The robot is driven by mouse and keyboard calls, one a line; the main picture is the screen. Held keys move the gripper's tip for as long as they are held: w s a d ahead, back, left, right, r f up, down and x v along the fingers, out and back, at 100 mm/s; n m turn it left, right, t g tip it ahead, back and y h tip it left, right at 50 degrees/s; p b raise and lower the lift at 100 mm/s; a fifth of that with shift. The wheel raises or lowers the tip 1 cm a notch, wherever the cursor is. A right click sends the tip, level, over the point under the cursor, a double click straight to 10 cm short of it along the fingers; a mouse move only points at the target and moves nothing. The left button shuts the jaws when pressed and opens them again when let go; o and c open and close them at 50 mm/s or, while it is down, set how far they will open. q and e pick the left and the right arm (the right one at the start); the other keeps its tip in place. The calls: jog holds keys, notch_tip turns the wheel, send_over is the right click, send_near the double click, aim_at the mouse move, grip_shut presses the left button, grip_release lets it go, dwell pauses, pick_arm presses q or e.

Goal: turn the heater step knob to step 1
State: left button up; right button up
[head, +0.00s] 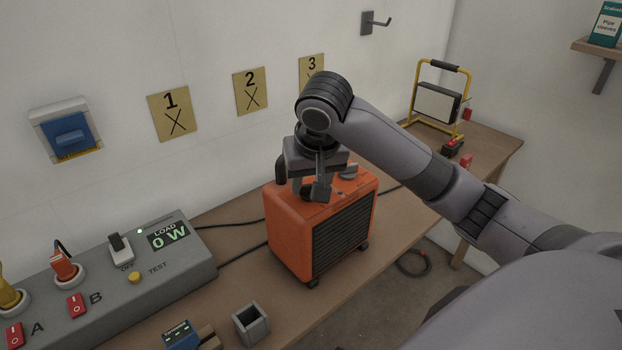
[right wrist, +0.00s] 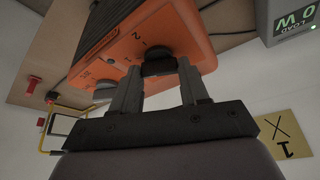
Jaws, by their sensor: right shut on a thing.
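The orange heater (head: 290,235) stands upright on the bench, with a dark grille on its front. My right gripper (head: 312,190) points down at its top panel, at the left end. In the right wrist view its two fingers (right wrist: 158,78) are shut on a dark round knob (right wrist: 160,64), one finger on each side. A second knob (right wrist: 104,90) sits farther along the panel, apart from my fingers, and shows in the head view (head: 347,171). My left gripper is out of view.
A grey power box (head: 180,262) at the left reads "LOAD 0 W", with plugs and red switches. A small open grey holder (head: 250,325) stands at the bench front. A work lamp (head: 437,103) stands at the back right. Dark cables run behind the heater.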

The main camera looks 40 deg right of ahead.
jog(key=shift+m, duration=0.4)
jog(key=o, duration=1.1)
jog(key=shift+c, duration=0.2)
jog(key=v, duration=0.7)
